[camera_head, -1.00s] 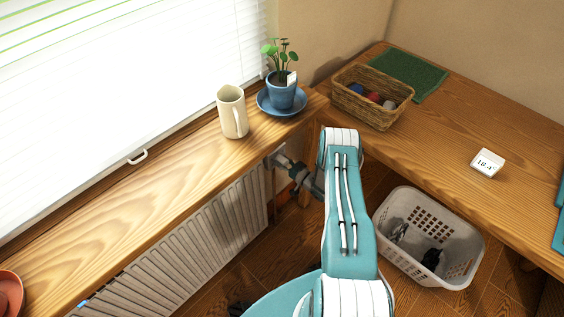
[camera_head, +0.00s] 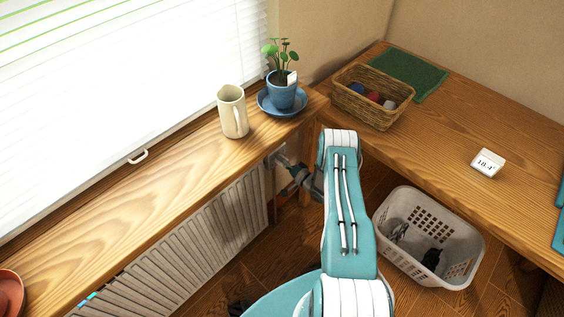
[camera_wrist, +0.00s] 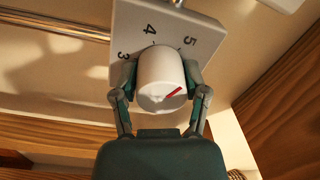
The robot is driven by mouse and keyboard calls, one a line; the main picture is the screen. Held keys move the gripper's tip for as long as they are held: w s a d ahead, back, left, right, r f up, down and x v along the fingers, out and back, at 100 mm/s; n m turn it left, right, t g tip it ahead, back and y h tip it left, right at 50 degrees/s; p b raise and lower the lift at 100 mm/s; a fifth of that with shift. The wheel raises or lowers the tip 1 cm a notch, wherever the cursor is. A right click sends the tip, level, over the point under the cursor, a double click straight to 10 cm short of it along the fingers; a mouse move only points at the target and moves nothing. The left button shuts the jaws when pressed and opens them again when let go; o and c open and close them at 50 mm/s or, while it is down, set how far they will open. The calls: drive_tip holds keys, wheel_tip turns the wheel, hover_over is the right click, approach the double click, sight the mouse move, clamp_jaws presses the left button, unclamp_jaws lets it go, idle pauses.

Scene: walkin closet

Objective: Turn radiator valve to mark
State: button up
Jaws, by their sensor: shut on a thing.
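The radiator valve knob (camera_wrist: 160,78) is a white cylinder with a red pointer line on its face, seen in the wrist view. Behind it is a pale plate (camera_wrist: 178,30) with the numbers 3, 4 and 5. The red line slants toward the upper right, on the side of the 5. My gripper (camera_wrist: 160,85) is shut on the knob, one finger on each side. In the head view my gripper (camera_head: 291,175) is at the right end of the radiator (camera_head: 205,235), below the sill, and the knob is mostly hidden there.
A cream pitcher (camera_head: 231,112) and a potted plant (camera_head: 281,92) on a blue saucer stand on the wooden sill (camera_head: 150,185) above my gripper. A white laundry basket (camera_head: 455,270) is on the floor to the right. A desk (camera_head: 450,140) holds a wicker basket (camera_head: 350,98) and a small display reading about 18.4 (camera_head: 488,162).

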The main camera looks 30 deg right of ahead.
drive_tip(key=shift+s+f+m, duration=0.25)
drive_tip(key=shift+f+m, duration=0.1)
drive_tip(key=shift+m, duration=0.35)
drive_tip(key=o, duration=1)
drive_tip(key=shift+o, duration=0.7)
drive_tip(key=shift+d, duration=0.1)
drive_tip(key=shift+w+d+r, duration=0.1)
drive_tip(key=shift+r, duration=0.05)
drive_tip(key=v, duration=1.2)
